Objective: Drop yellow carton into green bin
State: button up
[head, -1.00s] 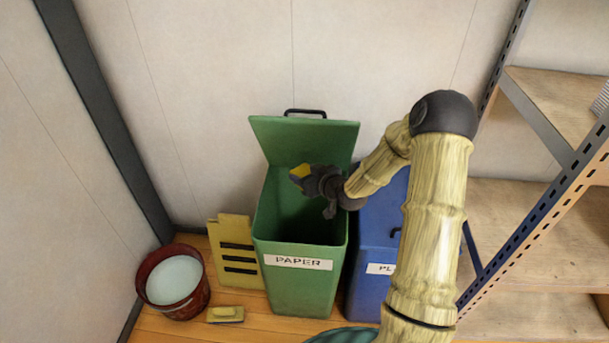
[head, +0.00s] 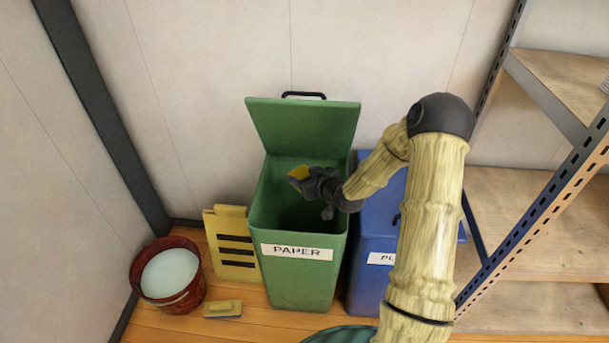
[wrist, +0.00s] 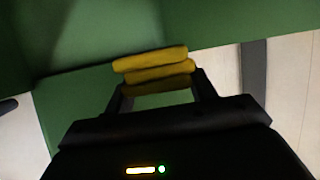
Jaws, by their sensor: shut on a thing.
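The yellow carton (head: 298,174) is held at the tip of my gripper (head: 306,180), over the open mouth of the green bin (head: 302,285). In the wrist view, the carton (wrist: 152,66) sits between the two fingers of my gripper (wrist: 160,88), which is shut on it. The green bin's wall (wrist: 75,110) fills much of the background there. The bin's lid stands open against the back wall, and its front label reads PAPER. The bottom inside the bin is dark and cannot be made out.
A blue bin (head: 372,280) stands close at the right, partly behind my arm. A yellow slotted panel (head: 232,245) leans at the left. A red bucket (head: 170,275) and a small yellow block (head: 222,309) are on the floor. A metal shelf rack (head: 530,200) is at the right.

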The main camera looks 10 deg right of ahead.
jog(key=o, duration=1)
jog(key=shift+o, duration=0.2)
jog(key=p+v, duration=0.4)
jog(key=v, duration=1.3)
jog(key=shift+r, duration=0.25)
jog(key=shift+s+a, duration=0.1)
jog(key=shift+s, duration=0.05)
